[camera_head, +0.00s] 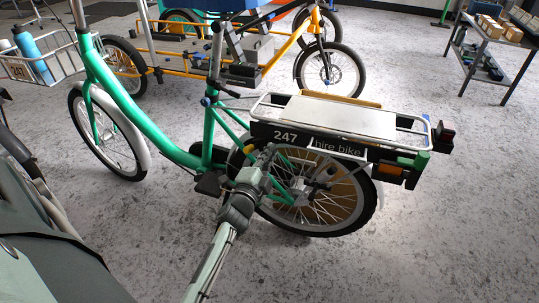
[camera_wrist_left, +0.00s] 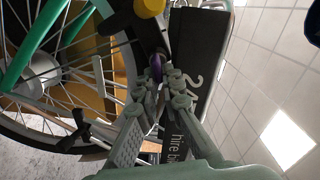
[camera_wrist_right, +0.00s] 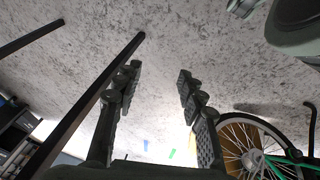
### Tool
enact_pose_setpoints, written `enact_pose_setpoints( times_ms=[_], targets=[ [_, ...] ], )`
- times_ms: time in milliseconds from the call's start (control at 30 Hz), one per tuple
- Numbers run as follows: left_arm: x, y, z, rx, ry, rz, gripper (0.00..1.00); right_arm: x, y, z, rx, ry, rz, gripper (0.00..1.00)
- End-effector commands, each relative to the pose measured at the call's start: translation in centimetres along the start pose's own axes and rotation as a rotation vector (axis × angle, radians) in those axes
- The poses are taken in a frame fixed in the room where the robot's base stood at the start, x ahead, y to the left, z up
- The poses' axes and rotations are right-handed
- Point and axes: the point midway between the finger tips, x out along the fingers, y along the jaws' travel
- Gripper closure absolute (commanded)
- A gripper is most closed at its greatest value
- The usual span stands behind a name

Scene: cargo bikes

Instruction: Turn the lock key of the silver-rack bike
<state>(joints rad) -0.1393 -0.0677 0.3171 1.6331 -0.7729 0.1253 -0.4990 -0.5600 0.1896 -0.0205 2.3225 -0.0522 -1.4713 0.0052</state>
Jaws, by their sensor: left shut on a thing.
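The green bike (camera_head: 196,146) has a silver rack (camera_head: 262,106) over its rear wheel and a black side panel (camera_head: 285,135) reading "247 hire bike". My left gripper (camera_head: 266,157) reaches to the rear wheel below the panel's front end. In the left wrist view, its fingertips (camera_wrist_left: 160,82) are shut on a small purple key (camera_wrist_left: 157,62) at the black lock (camera_wrist_left: 147,35). The fingers hide much of the key, so its turn angle is unclear. My right gripper (camera_wrist_right: 160,75) is open and empty, away from the lock; it is not in the head view.
A yellow cargo bike (camera_head: 185,58) stands behind the green bike. A metal table with boxes (camera_head: 496,30) stands at the back right. The rear wheel's spokes (camera_head: 325,200) are close to my left gripper. The grey floor at right is clear.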

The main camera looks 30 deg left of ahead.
Motion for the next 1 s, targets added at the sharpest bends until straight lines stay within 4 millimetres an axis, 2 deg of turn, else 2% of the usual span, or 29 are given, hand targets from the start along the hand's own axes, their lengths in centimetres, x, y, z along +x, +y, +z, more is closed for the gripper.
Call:
enact_pose_setpoints(
  times_ms=[400, 1000],
  targets=[
    [-0.1, 0.5, 0.1, 0.250, 0.000, 0.001, 1.00, -2.4, 0.5, 0.2, 0.003, 0.010, 0.015, 0.60],
    [-0.1, 0.5, 0.1, 0.311, -0.001, 0.002, 1.00, -3.1, 0.6, 0.3, 0.005, 0.010, 0.018, 0.60]
  ],
)
